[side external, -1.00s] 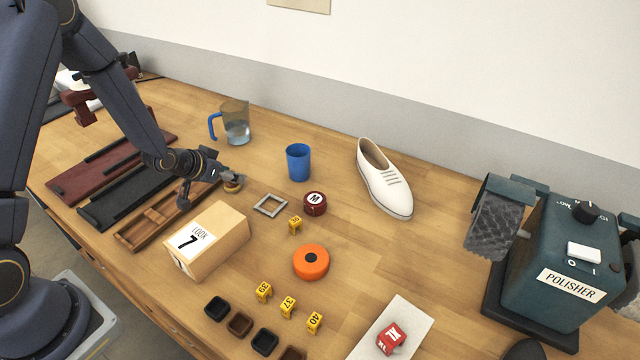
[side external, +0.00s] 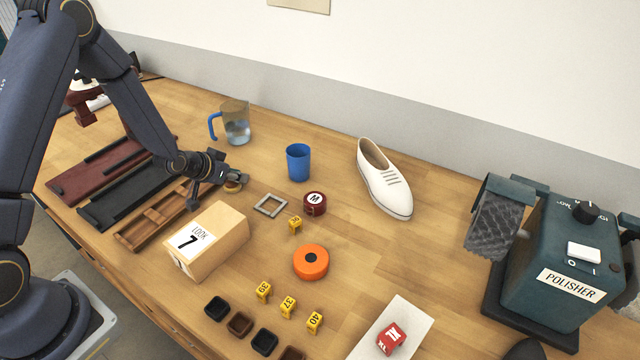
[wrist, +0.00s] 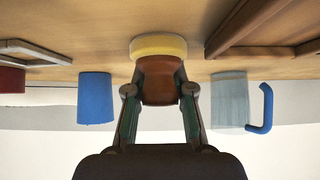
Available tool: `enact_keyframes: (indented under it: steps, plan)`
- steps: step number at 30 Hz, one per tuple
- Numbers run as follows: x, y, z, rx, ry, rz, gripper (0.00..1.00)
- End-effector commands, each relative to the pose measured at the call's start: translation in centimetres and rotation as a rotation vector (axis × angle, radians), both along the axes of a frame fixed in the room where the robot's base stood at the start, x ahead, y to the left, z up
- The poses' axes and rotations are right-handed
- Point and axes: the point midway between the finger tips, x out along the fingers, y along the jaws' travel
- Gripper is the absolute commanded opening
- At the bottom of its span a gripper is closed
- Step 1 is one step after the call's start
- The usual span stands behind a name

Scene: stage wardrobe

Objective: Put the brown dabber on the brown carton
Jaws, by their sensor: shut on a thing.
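The brown dabber (wrist: 160,85) has a brown body and a pale yellow pad. My gripper (wrist: 160,92) is shut on its brown body, one finger on each side. In the side external view my gripper (side external: 238,178) is low over the table behind the carton, and the dabber's yellow pad (side external: 233,187) shows under the fingers. I cannot tell whether the pad touches the table. The brown carton (side external: 232,235) is a closed box with a flat top and a white "LOOK 7" label. It stands in front of my gripper, apart from it.
A wooden tray (side external: 150,232) lies left of the carton. A grey square frame (side external: 270,205), red round tin (side external: 315,204), blue cup (side external: 298,162) and jug (side external: 236,124) stand nearby. An orange ring (side external: 311,261) is right of the carton. The carton's top is bare.

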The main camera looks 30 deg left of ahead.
Motion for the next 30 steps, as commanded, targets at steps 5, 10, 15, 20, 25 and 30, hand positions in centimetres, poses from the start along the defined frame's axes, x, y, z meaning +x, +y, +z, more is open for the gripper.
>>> enact_keyframes:
  steps: [5, 10, 15, 20, 25, 30]
  plan:
    - [-0.1, 0.0, -0.1, -0.001, 0.004, 0.001, 0.00]
    - [0.0, 0.0, 1.0, 0.001, 0.000, 0.001, 0.00]
    - [0.0, 0.1, 4.2, 0.001, -0.004, 0.001, 0.00]
    - [0.0, 0.1, 7.5, 0.002, -0.003, 0.001, 0.00]
    - [0.1, -0.1, 9.7, 0.002, -0.001, 0.012, 0.00]
    - [0.7, -1.6, 11.2, 0.002, -0.001, -0.078, 0.00]
